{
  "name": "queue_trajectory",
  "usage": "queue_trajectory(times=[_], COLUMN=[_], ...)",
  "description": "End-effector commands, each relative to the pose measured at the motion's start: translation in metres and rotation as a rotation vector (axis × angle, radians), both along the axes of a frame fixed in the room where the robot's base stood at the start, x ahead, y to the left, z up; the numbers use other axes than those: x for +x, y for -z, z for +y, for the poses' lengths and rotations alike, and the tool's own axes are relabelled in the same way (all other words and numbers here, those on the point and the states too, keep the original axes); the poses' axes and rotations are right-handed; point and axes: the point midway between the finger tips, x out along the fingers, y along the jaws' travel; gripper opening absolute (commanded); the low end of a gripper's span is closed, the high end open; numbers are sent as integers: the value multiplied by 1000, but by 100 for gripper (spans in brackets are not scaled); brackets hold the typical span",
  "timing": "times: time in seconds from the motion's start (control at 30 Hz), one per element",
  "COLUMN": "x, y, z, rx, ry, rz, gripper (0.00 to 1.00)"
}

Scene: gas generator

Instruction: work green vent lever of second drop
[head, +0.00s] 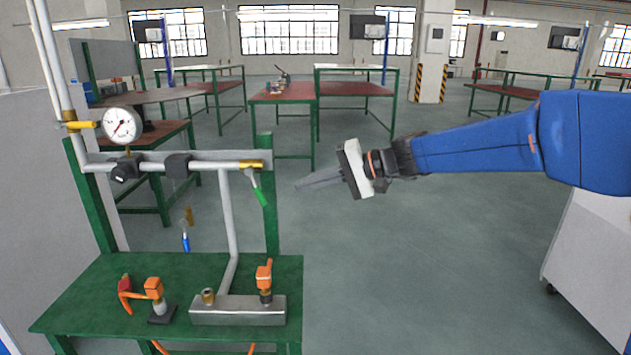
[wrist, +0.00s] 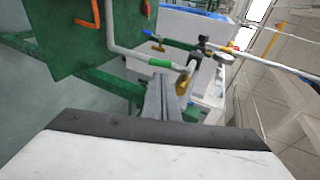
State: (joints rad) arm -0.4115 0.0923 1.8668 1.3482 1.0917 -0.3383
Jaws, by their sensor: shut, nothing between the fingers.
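The green vent lever (head: 261,196) hangs down and slightly right from the brass valve (head: 251,165) at the right end of the horizontal pipe. My gripper (head: 298,184) is shut and empty, a short way right of the lever, pointing left towards it and apart from it. In the wrist view, my shut fingers (wrist: 166,95) point at the pipe end. The green grip (wrist: 160,62) shows beyond them, just left of the tips, and the brass valve (wrist: 183,86) lies near the tips, partly hidden by the fingers.
A pressure gauge (head: 122,126) stands on the pipe's left. A blue lever (head: 185,240) hangs lower down. The green bench (head: 180,268) holds orange-topped fittings and a metal manifold (head: 238,312). A green post (head: 269,215) stands beside the green lever.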

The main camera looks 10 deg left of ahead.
Motion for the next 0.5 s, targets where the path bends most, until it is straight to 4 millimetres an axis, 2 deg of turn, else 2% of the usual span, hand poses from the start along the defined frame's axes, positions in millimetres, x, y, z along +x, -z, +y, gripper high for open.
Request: queue_trajectory(times=[0.03,0.3,0.5], x=[-1,-2,-2], y=[4,20,28], z=[10,53,75], rx=[0,1,1], ry=[-4,-4,-3], rz=[1,1,2], gripper=[0,0,0])
